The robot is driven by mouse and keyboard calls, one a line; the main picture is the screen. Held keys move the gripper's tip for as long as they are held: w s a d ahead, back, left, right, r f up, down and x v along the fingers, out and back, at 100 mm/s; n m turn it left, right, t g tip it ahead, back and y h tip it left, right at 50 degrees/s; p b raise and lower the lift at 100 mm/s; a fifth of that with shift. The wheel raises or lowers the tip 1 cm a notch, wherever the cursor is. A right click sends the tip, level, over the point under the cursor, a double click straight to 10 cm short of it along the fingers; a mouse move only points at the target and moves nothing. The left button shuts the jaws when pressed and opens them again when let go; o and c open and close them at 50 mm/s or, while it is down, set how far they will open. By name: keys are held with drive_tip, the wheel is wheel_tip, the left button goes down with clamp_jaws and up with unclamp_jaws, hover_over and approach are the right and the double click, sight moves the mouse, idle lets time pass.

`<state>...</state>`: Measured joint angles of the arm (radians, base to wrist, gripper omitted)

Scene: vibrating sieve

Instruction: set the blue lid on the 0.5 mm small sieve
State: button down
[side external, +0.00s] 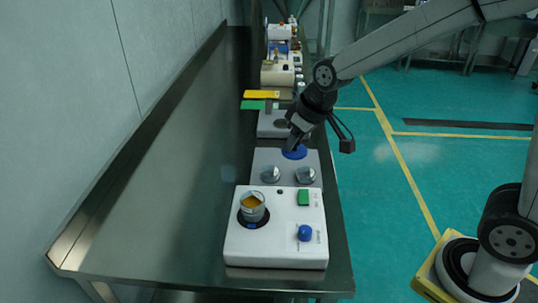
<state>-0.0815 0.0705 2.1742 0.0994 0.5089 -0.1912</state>
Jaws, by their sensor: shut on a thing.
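The blue lid (296,154) is a round disc at the rear of a grey plate. My gripper (291,146) points down at it and is shut on it. The fingertips are small and partly hidden. I cannot tell whether the lid touches the plate or hangs just above it. Two small round metallic sieves stand side by side in front of the lid, a left one (270,174) and a right one (305,175). Their mesh sizes cannot be read from here.
A white device (275,257) in front carries a cup with orange contents (252,207), a green switch (303,198) and a blue knob (305,233). Yellow (261,94) and green (253,105) flat pieces and other instruments stand behind. The steel bench (180,200) is clear at left.

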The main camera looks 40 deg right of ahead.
drive_tip(key=s+a+r+n, duration=0.1)
drive_tip(key=s+a+r, duration=0.1)
drive_tip(key=s, duration=0.3)
drive_tip(key=s+a+r+n, duration=0.1)
drive_tip(key=s+a, duration=0.3)
drive_tip(key=s, duration=0.2)
drive_tip(key=shift+a+r+y, duration=0.3)
drive_tip(key=shift+r, duration=0.05)
drive_tip(key=shift+w, duration=0.15)
drive_tip(key=shift+w+a+f, duration=0.55)
drive_tip(key=shift+w+f, duration=1)
drive_tip(key=shift+w, duration=0.6)
drive_tip(key=shift+w+a+f, duration=0.6)
drive_tip(key=shift+w+f, duration=0.95)
drive_tip(key=shift+w, duration=0.6)
drive_tip(key=shift+w+a+f, duration=0.55)
drive_tip(key=shift+w+f, duration=1)
drive_tip(key=shift+w, duration=0.6)
drive_tip(key=shift+w+a+f, duration=0.1)
drive_tip(key=shift+w+f, duration=0.1)
drive_tip(key=shift+f, duration=1.65)
drive_tip(key=shift+f, duration=0.15)
